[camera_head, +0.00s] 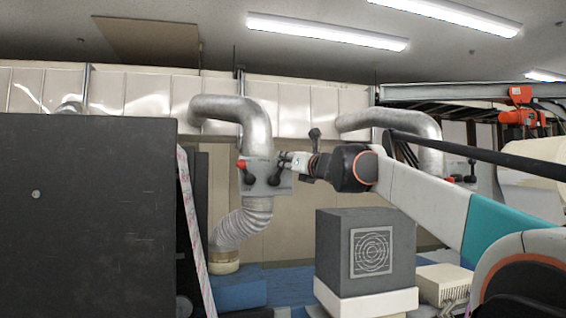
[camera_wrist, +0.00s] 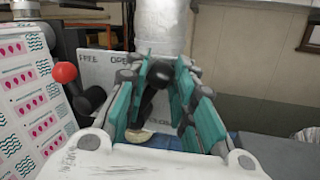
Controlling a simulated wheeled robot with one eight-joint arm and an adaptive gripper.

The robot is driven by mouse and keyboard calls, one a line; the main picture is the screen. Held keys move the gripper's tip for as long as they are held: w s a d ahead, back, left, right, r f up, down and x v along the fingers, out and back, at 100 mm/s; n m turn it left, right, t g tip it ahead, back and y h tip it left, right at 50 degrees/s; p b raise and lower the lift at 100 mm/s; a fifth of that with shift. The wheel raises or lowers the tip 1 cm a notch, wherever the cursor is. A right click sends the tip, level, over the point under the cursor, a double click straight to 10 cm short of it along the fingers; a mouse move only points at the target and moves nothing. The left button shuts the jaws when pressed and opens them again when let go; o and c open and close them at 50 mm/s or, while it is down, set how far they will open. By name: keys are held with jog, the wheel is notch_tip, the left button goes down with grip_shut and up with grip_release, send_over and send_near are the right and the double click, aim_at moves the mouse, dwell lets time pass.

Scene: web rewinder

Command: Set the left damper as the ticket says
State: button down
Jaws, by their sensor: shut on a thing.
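The left damper is a grey plate (camera_head: 262,177) on the left silver duct, and its plate (camera_wrist: 104,72) in the wrist view bears the partly covered words "FREE" and "OPEN". A red ball knob (camera_head: 241,164) on a black arm stands at the plate's left side; the knob also shows in the wrist view (camera_wrist: 65,72). My gripper (camera_head: 283,160) is at the plate's right half. In the wrist view its teal-padded fingers (camera_wrist: 165,80) are closed around a black lever (camera_wrist: 154,92) in front of the plate. The ticket is not recognisable in either view.
A right duct (camera_head: 430,135) carries another damper, partly hidden behind my arm. A dark cabinet (camera_head: 85,215) fills the left. A printed web (camera_wrist: 30,90) runs close to my gripper's left. A grey box (camera_head: 335,250) stands below my arm.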

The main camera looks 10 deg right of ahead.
jog(key=shift+d+f+m+t+h+b, duration=0.25)
jog(key=shift+d+f+m, duration=0.15)
jog(key=shift+m, duration=0.55)
jog(key=shift+d+f+m+t+h+b, duration=0.2)
jog(key=shift+d+m, duration=0.25)
jog(key=shift+m, duration=0.5)
jog(key=shift+f, duration=0.1)
jog(key=c, duration=1.3)
grip_release()
jog(key=v, duration=1.2)
